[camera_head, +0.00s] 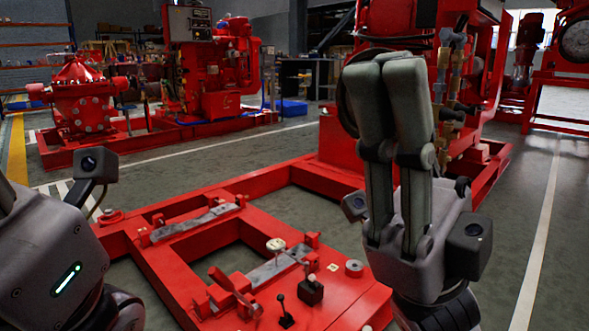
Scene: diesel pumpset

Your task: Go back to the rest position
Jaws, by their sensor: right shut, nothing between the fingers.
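My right gripper (384,72) is raised at the right of centre in the head view, its fingers pointing up. The two long grey fingers lie side by side, shut and empty. They hide part of the red machinery behind them. My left gripper (50,255) shows at the lower left edge, mostly its grey body with a green light. Its fingertips are out of the picture.
A red base frame (160,280) lies low in front, between my arms, with small levers and metal plates (195,222) on it. A red pumpset (215,80) stands at the back left. Red machinery (345,150) stands behind my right gripper. Grey floor (515,200) is clear at right.

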